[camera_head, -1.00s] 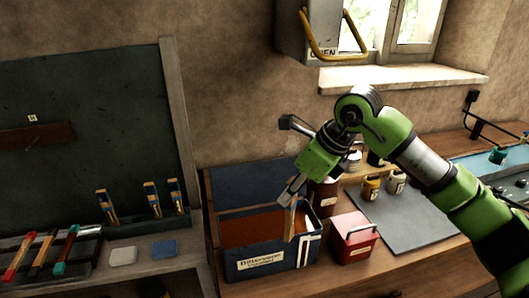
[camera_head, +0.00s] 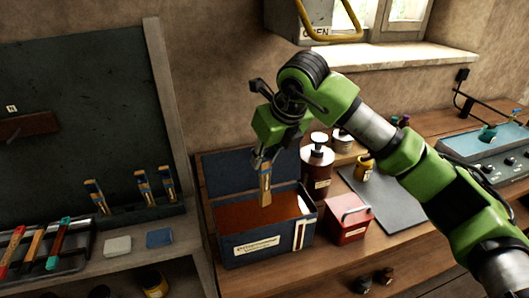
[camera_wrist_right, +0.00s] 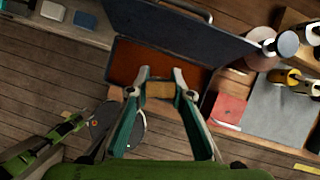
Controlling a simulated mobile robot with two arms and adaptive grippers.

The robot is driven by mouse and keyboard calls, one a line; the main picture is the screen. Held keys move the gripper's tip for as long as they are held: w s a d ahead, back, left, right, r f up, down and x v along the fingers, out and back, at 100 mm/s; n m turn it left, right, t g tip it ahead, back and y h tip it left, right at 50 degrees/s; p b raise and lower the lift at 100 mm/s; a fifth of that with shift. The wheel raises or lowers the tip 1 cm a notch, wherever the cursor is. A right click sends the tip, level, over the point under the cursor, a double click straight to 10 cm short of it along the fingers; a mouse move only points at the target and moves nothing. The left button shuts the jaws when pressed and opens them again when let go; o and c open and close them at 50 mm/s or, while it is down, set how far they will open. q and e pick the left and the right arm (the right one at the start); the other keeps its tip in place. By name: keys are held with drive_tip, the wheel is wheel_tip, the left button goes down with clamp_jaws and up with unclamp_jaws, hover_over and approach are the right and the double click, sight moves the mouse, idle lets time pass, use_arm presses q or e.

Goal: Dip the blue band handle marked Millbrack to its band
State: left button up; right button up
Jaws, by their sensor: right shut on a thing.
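My right gripper (camera_head: 262,158) is shut on a wooden handle (camera_head: 265,188), with a dark blue part near the jaws. The handle hangs about upright, its lower end over the blue box (camera_head: 228,243) with red-brown contents (camera_head: 235,218). I cannot tell whether its tip touches the contents. In the right wrist view the jaws (camera_wrist_right: 160,92) grip the tan handle (camera_wrist_right: 159,90) above the box's red-brown inside (camera_wrist_right: 135,60). No marking on the handle is readable. Several blue-banded handles (camera_head: 143,190) stand in a rack at left.
The box's lid (camera_head: 225,175) stands open behind it. A red box (camera_head: 347,226) is close on its right, with bottles (camera_head: 317,165) behind and a grey mat (camera_head: 385,200) beyond. Coloured handles (camera_head: 35,245) lie in a tray at left, near white (camera_head: 117,246) and blue (camera_head: 160,238) pads.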

sight(267, 203)
drive_tip(key=shift+f+b, duration=0.35)
drive_tip(key=shift+f, duration=0.75)
drive_tip(key=shift+f+b, duration=0.45)
drive_tip(key=shift+f, duration=1.05)
use_arm(q)
wheel_tip(267, 203, down, 12)
drive_tip(key=b, duration=1)
drive_tip(key=shift+w, duration=0.4)
use_arm(e)
drive_tip(key=shift+f, duration=5.85)
use_arm(q)
drive_tip(key=shift+d+f+b, duration=0.1)
drive_tip(key=shift+f+b, duration=0.05)
drive_tip(key=shift+b, duration=0.15)
use_arm(e)
drive_tip(key=shift+f, duration=0.15)
